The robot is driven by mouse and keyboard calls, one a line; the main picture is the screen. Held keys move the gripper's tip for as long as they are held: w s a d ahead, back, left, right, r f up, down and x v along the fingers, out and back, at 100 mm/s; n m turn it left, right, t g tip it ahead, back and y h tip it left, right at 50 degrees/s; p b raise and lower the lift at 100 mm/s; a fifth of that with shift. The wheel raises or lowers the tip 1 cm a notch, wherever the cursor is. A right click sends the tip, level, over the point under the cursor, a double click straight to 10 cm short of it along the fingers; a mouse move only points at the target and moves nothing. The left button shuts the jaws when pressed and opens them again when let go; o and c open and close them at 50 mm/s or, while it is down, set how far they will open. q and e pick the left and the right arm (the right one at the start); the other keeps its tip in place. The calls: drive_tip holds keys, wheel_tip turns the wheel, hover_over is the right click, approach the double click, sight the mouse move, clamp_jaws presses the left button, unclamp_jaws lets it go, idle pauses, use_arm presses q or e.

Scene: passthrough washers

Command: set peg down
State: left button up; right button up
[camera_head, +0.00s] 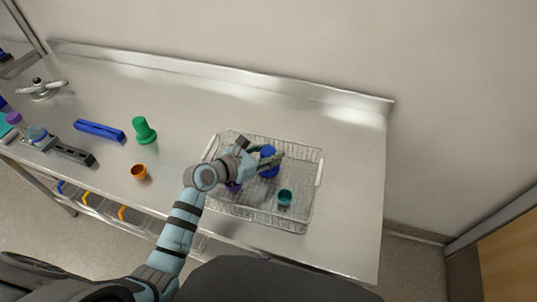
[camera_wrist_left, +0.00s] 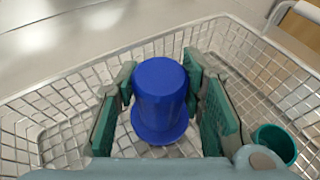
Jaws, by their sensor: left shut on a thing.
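The blue peg (camera_head: 269,170) is inside the wire basket (camera_head: 312,200). In the left wrist view the blue peg (camera_wrist_left: 160,88) looks upright, with its wider flange at the lower end. My left gripper (camera_head: 272,156) is shut on it, with one green-padded finger on each side, as the left wrist view (camera_wrist_left: 162,95) shows. I cannot tell whether the flange touches the basket floor. My right gripper is in neither view.
A teal cup (camera_head: 285,197) stands in the basket near the peg, and a purple piece (camera_head: 233,186) is partly hidden by my wrist. A green peg (camera_head: 144,131), orange cup (camera_head: 138,171) and blue bar (camera_head: 99,130) are left of the basket. The table right of it is clear.

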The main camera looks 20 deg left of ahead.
use_arm(q)
drive_tip(key=o, duration=1.1)
drive_tip(key=shift+o, duration=0.2)
drive_tip(key=shift+s+a+r, duration=0.15)
drive_tip(key=shift+s+r, duration=0.05)
drive_tip(key=shift+r, duration=0.05)
drive_tip(key=p+v, duration=0.2)
drive_tip(key=v, duration=0.9)
drive_tip(key=shift+s+p, duration=0.15)
drive_tip(key=shift+p, duration=0.25)
drive_tip(key=shift+r, duration=0.1)
